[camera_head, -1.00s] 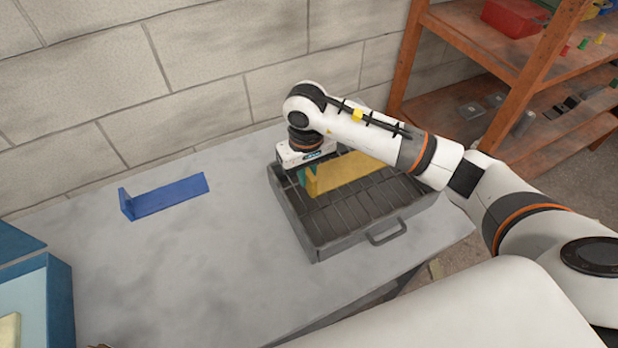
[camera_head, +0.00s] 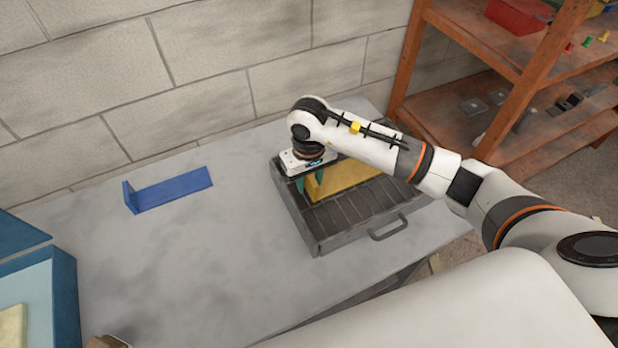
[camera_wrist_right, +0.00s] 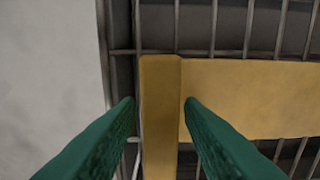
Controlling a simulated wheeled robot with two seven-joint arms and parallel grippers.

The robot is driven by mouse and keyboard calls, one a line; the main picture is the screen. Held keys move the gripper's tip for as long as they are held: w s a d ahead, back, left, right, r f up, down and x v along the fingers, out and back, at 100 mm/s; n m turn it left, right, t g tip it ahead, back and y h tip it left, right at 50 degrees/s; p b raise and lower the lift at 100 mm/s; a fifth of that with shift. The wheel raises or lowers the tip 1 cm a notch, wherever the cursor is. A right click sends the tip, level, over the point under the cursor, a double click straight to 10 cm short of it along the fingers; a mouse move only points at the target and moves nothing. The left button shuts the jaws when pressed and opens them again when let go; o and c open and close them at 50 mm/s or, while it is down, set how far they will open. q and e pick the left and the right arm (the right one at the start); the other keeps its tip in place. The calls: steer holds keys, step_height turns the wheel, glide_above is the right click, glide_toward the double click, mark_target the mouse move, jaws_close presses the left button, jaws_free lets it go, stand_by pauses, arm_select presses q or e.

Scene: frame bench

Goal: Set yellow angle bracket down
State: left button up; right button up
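The yellow angle bracket (camera_head: 350,174) lies in the dark wire-grid tray (camera_head: 318,240) on the table. Its long leg points right and its short upright flange is at the left end. In the right wrist view the bracket (camera_wrist_right: 250,95) rests over the grid bars. My right gripper (camera_head: 310,182) is over the tray's left part. Its green fingers (camera_wrist_right: 160,103) stand on either side of the flange, with narrow gaps, so it looks open around the flange. My left gripper is not in view.
A blue angle bracket (camera_head: 170,192) lies on the grey table (camera_head: 200,270) left of the tray. A blue box (camera_head: 66,300) is at the left edge. A block wall stands behind, and a wooden shelf (camera_head: 530,85) at the right. The table's middle is clear.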

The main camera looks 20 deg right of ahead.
steer(key=shift+r, duration=0.2)
steer(key=shift+w+r, duration=0.1)
steer(key=shift+r, duration=0.25)
step_height(320, 180, up, 10)
steer(key=b, duration=0.3)
steer(key=shift+r, duration=0.6)
